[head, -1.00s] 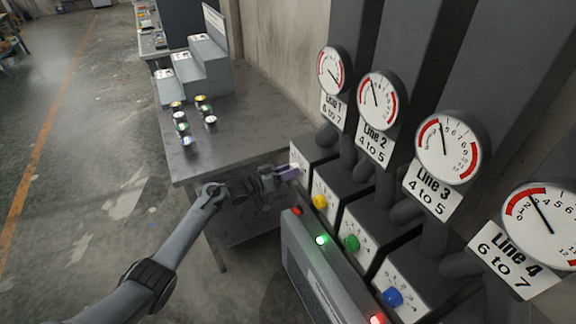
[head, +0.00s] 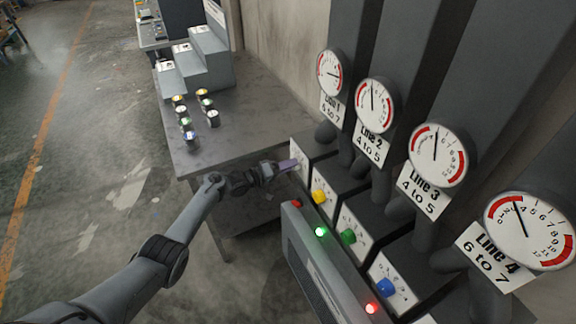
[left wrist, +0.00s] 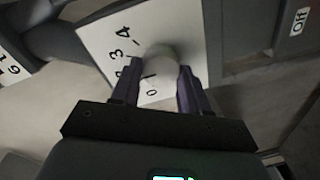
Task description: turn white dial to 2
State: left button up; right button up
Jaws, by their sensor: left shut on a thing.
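The white dial (left wrist: 160,68) sits on a white plate (left wrist: 105,35) with numbers 0 to 4 around it in the left wrist view. My left gripper (left wrist: 162,88) is shut on the dial, with one purple finger on each side. The gripper hides part of the dial and plate, and I cannot tell which number the dial points to. In the head view my left gripper (head: 291,165) is at the Line 1 box, and the dial itself is hidden. The Line 1 gauge (head: 330,72), labelled 6 to 7, stands above. My right gripper is not in view.
Yellow (head: 319,196), green (head: 348,237) and blue (head: 386,287) dials are on neighbouring boxes. A grey box with red and green lamps (head: 321,231) stands in front of them. A metal table (head: 240,125) with several small cans is behind my left arm. Floor to the left is clear.

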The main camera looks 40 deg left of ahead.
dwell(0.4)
pick_arm(q)
jog(key=o, duration=1.1)
jog(key=shift+c, duration=0.2)
jog(key=p+v, duration=0.3)
jog(key=v, duration=0.7)
jog(key=shift+s+a, duration=0.2)
jog(key=shift+s, duration=0.15)
